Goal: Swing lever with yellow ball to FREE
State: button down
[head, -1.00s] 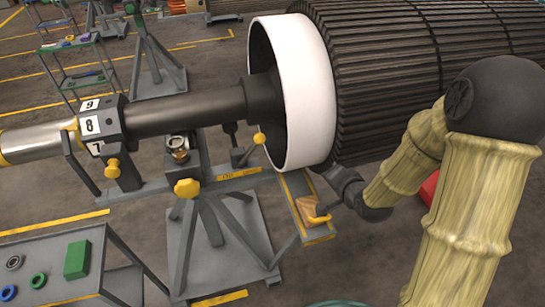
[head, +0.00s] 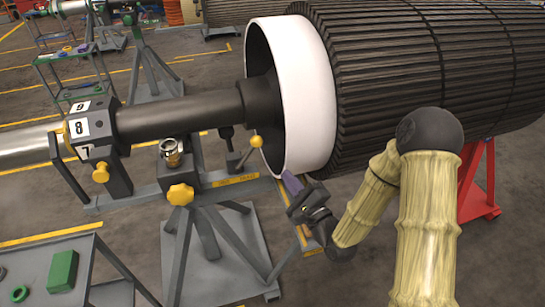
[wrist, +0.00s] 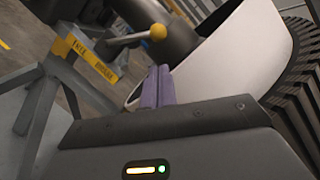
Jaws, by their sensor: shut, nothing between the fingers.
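The lever's yellow ball (head: 257,141) sits at the top of a short tilted rod, just left of the white rotor ring.
The white ring (head: 300,90) and the dark ribbed rotor (head: 410,70) stand close above and right of my gripper. A grey stand with a yellow knob (head: 181,194) is to the left. A trolley with a green box (head: 62,272) is at lower left.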

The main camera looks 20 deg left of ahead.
aim_at(247, 154)
jog(key=p+x, duration=0.2)
jog(key=x, duration=0.8)
dwell(0.4)
